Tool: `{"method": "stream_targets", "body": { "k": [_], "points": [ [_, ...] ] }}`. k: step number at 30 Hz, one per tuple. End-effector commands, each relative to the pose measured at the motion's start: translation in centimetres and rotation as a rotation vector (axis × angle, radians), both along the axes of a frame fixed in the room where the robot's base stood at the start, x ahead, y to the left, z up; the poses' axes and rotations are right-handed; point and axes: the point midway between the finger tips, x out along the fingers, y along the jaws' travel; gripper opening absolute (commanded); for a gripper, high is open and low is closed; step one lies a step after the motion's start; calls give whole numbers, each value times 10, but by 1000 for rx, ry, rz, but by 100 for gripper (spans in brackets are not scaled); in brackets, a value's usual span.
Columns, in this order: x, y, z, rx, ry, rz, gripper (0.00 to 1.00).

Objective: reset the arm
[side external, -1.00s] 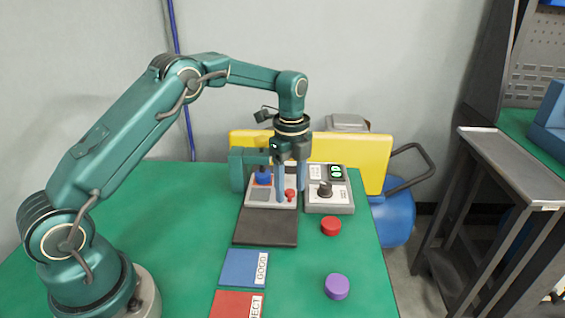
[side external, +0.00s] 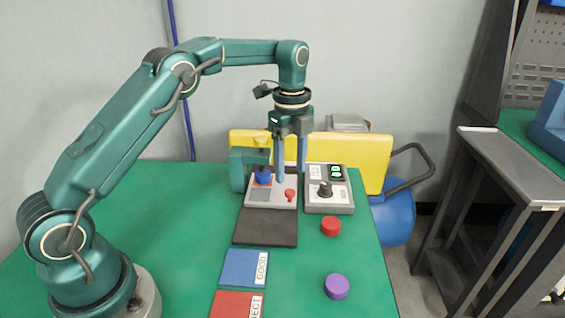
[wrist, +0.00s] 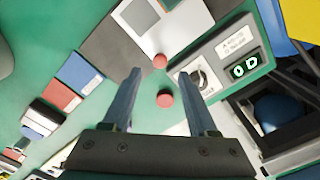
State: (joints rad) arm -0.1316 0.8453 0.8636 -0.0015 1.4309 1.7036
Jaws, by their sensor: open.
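My gripper (side external: 291,172) hangs pointing down above the grey test fixture (side external: 258,195), its two blue fingers apart with nothing between them. The wrist view also shows the gripper (wrist: 160,72) open and empty. The fixture carries a blue round part (side external: 263,176) and a red knob (side external: 290,194). The fingers are above and near the knob. A grey control box (side external: 329,205) with a black dial (side external: 325,188) and a lit green display (side external: 336,172) stands right of the fixture.
A black mat (side external: 266,227) lies in front of the fixture, then a blue GOOD pad (side external: 240,268) and a red pad (side external: 232,304). A red puck (side external: 331,226) and a purple puck (side external: 336,287) lie on the right. A yellow case (side external: 375,165) stands behind.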

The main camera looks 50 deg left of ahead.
Motion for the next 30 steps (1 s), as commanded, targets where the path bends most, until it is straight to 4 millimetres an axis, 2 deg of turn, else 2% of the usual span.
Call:
{"method": "stream_targets", "body": {
  "k": [4,8,12,18,25,30],
  "points": [
    [4,-3,27,8,-66,-10,59],
    [-8,-10,66,16,-135,-24,59],
    [-33,-20,104,15,-209,32,59],
    [-78,-31,137,-15,-306,217,59],
    [-137,-42,145,-92,-399,513,59],
    [-179,-47,129,-182,-444,789,59]
  ]
}}
